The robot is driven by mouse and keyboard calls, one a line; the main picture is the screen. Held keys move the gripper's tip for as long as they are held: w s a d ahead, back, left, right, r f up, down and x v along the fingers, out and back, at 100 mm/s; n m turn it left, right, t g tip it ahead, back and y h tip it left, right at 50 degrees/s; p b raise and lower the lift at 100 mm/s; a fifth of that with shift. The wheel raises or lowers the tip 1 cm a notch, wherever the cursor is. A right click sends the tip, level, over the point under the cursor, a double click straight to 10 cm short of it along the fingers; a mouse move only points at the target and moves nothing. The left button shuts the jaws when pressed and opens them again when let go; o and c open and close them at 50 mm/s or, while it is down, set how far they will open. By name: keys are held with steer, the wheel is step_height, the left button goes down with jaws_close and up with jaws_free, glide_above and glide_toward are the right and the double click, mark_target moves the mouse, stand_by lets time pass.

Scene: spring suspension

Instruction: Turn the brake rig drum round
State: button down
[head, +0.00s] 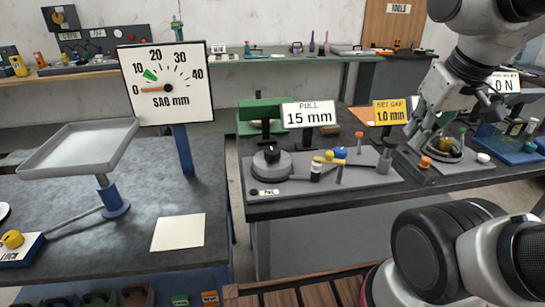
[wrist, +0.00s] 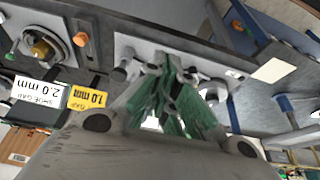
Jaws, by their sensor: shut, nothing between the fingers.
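The brake rig drum (head: 456,147) is a dark round ring with a pale inner part, on a grey plate on the right bench. My gripper (head: 416,130) overlaps its left side in the head view. In the wrist view the drum (wrist: 42,46) shows at the upper left as a ring with a yellowish hub, apart from my fingers. My gripper (wrist: 174,68) is shut and empty, its green-padded fingers meeting in front of the neighbouring grey plate. The yellow SET GAP 1.0 mm sign (head: 391,112) stands behind the rig. A white SHOE GAP 2.0 mm sign (wrist: 40,91) shows in the wrist view.
Left of the drum, a grey plate (head: 390,177) carries a round weight, a yellow lever and knobs, with the PULL 15 mm sign (head: 308,114) behind. An orange knob (head: 425,162) stands close to the drum. A blue tray (head: 515,152) is to the right.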

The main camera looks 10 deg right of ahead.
steer(key=c, duration=1.7)
jaws_free()
steer(key=shift+a, duration=0.2)
steer(key=shift+c, duration=0.2)
steer(key=o, duration=0.9)
steer(key=w+a+f+n, duration=0.1)
steer(key=a, duration=0.1)
steer(key=w+a+f+n+g, duration=0.2)
steer(key=a, duration=0.1)
steer(key=shift+w+a+f, duration=0.15)
steer(key=shift+w+a, duration=0.15)
steer(key=shift+a, duration=0.05)
steer(key=shift+o, duration=0.2)
steer(key=n+t+h, duration=0.1)
steer(key=n+h, duration=0.2)
steer(key=n, duration=2.1)
glide_toward(272, 150)
steer(key=f, duration=0.1)
steer(key=x, duration=0.8)
steer(key=shift+d, duration=0.1)
